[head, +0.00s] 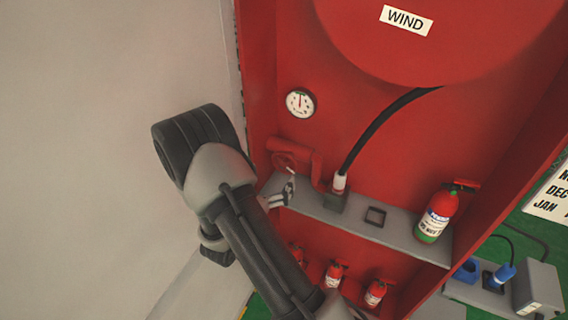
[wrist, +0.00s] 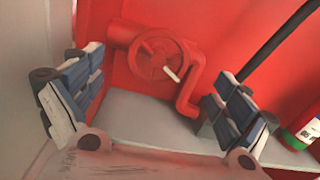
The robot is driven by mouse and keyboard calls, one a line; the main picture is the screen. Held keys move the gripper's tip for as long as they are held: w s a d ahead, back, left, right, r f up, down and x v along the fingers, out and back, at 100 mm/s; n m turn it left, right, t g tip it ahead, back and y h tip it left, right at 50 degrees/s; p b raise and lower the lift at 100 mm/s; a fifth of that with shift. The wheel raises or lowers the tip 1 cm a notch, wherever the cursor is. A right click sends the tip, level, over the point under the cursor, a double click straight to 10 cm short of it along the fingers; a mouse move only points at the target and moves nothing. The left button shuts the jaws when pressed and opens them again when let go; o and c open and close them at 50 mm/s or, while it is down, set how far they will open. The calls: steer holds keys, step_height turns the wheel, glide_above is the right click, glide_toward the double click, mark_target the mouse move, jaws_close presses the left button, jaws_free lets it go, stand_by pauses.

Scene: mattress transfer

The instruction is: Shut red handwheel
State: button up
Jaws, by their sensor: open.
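The red handwheel (wrist: 158,58) sits on a red valve pipe against the red back wall, with a pale handle (wrist: 172,74) sticking out at its lower right. In the head view the handwheel (head: 286,161) shows at the left of the cabinet, partly behind the pipe and near my arm. My gripper (wrist: 150,112) is open and empty, its blue-grey finger pads wide apart, left and right of the wheel in the wrist view. The wheel lies beyond the fingertips, and I see no contact. In the head view my gripper is mostly hidden by my arm.
A grey shelf (head: 400,237) runs below the valve, holding a fire extinguisher (head: 437,214) at the right. A black hose (head: 378,128) rises from a fitting (head: 338,186) beside the pipe. A gauge (head: 300,103) is above. A pale wall (head: 90,130) stands close at left.

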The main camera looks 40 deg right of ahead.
mark_target(281, 163)
steer(key=b+x, duration=0.1)
steer(key=x, duration=0.7)
steer(key=shift+d, duration=0.1)
steer(key=c, duration=1)
steer(key=shift+c, duration=0.2)
steer(key=shift+n, duration=0.4)
steer(key=n+p, duration=0.2)
steer(key=n, duration=0.1)
steer(key=shift+w+n, duration=0.1)
steer(key=shift+n, duration=0.3)
steer(key=shift+w+f+n+p, duration=0.15)
steer(key=shift+n+p, duration=1.05)
steer(key=shift+n, duration=0.9)
